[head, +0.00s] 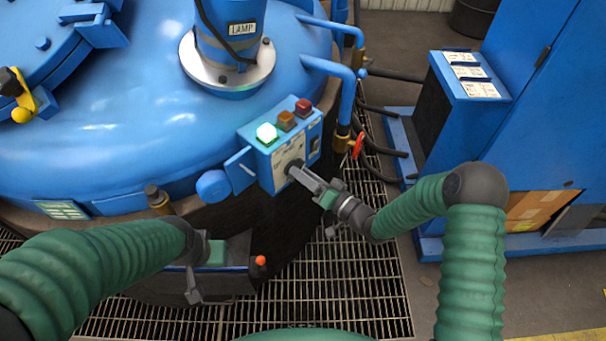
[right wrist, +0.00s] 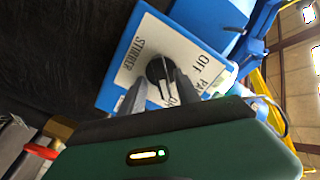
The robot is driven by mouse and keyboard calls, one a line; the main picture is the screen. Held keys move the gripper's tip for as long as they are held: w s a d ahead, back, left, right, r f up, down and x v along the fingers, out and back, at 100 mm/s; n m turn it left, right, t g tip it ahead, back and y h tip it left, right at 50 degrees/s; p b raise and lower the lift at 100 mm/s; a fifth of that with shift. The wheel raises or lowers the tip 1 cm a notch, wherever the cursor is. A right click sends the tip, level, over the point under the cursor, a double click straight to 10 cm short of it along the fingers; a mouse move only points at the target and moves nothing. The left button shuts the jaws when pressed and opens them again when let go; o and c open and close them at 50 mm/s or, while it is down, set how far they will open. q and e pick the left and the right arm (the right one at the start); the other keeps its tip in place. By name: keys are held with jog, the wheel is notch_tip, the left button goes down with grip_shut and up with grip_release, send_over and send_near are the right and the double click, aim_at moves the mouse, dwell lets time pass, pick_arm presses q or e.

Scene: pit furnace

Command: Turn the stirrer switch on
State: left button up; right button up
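The stirrer switch is a round black knob (right wrist: 160,72) on a white plate marked STIRRER, OFF and, partly hidden, ON. The plate is on the blue control box (head: 264,161) on the side of the furnace. My right gripper (head: 297,170) reaches the front of this box and hides the knob in the head view. In the right wrist view its two grey fingers (right wrist: 158,92) stand apart, one on each side of the knob; whether they touch it is unclear. My left gripper (head: 194,287) hangs low at the furnace front, away from the switch; its finger gap is unclear.
On top of the box are a lit green light (head: 267,132), an orange light (head: 286,120) and a red light (head: 303,106). A blue cabinet (head: 545,110) stands at right. Pipes and a red valve handle (head: 358,146) are just right of the box. Floor grating lies below.

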jog(key=shift+s, duration=0.1)
jog(key=v, duration=1.6)
jog(key=shift+s+d, duration=0.25)
jog(key=shift+d, duration=0.05)
